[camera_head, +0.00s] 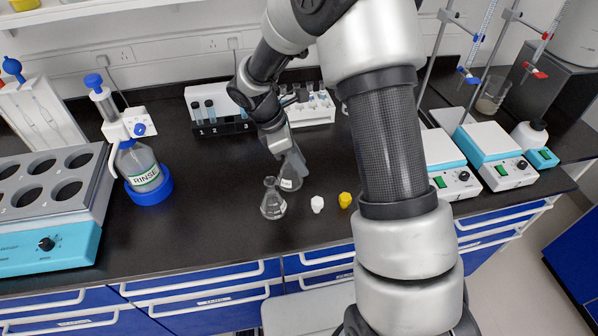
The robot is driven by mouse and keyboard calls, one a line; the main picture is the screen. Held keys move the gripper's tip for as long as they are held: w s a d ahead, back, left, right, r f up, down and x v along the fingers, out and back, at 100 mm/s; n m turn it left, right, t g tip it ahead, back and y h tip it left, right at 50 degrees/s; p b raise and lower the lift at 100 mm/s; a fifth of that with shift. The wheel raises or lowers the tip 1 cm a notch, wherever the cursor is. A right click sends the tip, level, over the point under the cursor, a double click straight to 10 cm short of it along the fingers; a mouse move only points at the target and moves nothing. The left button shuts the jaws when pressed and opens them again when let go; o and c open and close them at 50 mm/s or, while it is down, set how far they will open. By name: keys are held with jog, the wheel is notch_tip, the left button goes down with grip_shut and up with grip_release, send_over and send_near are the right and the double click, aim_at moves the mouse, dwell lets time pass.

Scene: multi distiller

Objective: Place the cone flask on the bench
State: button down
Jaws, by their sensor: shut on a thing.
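My gripper (288,155) points down over the black bench (235,240) near its middle. It is shut on a clear cone flask (291,182) with a small white label. The flask looks upright, at or just above the bench top; I cannot tell whether its base touches. The gripper covers its neck. A second clear cone flask (273,203) stands upright on the bench just in front and to the left, close to the held one. I cannot tell whether the two touch.
A white stopper (317,204) and a yellow stopper (345,200) lie right of the flasks. A RINSE bottle (145,172) with dispenser stands left. Vial racks (222,122) stand behind. Stirrer plates (490,145) are at right. The bench between the RINSE bottle and the flasks is clear.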

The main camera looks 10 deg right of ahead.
jog(key=shift+f, duration=1.75)
jog(key=shift+f, duration=0.15)
jog(key=c, duration=1.5)
grip_release()
jog(key=shift+c, duration=0.2)
